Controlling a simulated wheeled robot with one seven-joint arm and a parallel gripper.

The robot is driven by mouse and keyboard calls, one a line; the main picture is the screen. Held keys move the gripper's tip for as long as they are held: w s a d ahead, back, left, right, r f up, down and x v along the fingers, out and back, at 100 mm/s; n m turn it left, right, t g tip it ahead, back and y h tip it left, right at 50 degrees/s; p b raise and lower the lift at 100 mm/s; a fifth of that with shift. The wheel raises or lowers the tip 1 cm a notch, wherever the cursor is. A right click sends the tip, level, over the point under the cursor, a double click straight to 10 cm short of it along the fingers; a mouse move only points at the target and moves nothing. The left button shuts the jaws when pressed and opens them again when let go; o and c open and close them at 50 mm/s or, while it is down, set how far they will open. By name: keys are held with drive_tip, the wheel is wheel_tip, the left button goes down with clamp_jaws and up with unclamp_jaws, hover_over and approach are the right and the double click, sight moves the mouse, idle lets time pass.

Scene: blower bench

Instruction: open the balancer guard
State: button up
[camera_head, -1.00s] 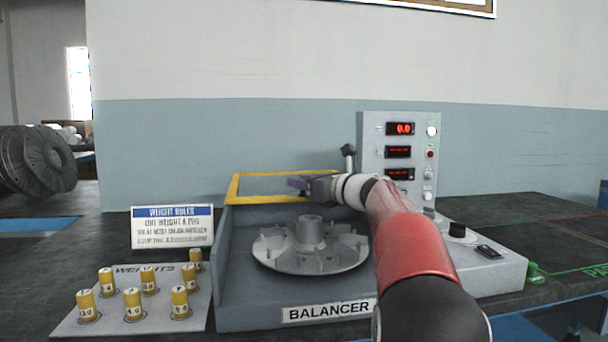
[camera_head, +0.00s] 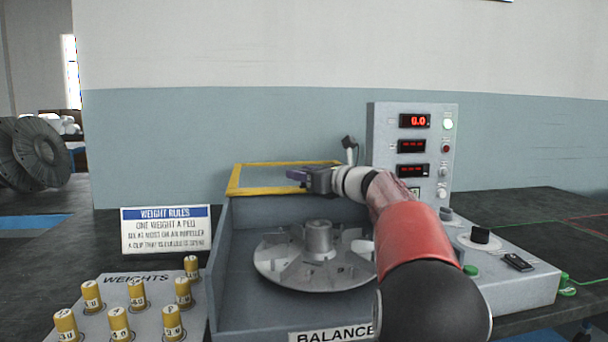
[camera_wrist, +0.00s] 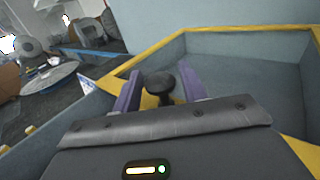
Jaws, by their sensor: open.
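The balancer guard is a yellow-framed clear panel (camera_head: 233,184) over the rear of the grey balancer box (camera_head: 222,270). In the wrist view its yellow frame (camera_wrist: 140,64) runs along the far side. A dark round knob (camera_wrist: 160,84) stands at the near side of the frame. My gripper (camera_head: 295,177) is at the frame's front edge in the head view. In the wrist view its purple fingers (camera_wrist: 161,90) are open, one on each side of the knob, with visible gaps. The knob is hidden in the head view.
A grey finned impeller (camera_head: 318,262) sits inside the box below my arm. A display panel (camera_head: 410,150) stands behind on the right, with a control deck (camera_head: 535,283) in front. Yellow weights (camera_head: 92,295) and a rules sign (camera_head: 165,230) are at left.

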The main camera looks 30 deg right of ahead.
drive_tip(key=shift+o, duration=0.8)
drive_tip(key=b+v, duration=0.1)
drive_tip(key=v, duration=0.7)
drive_tip(key=shift+a, duration=0.1)
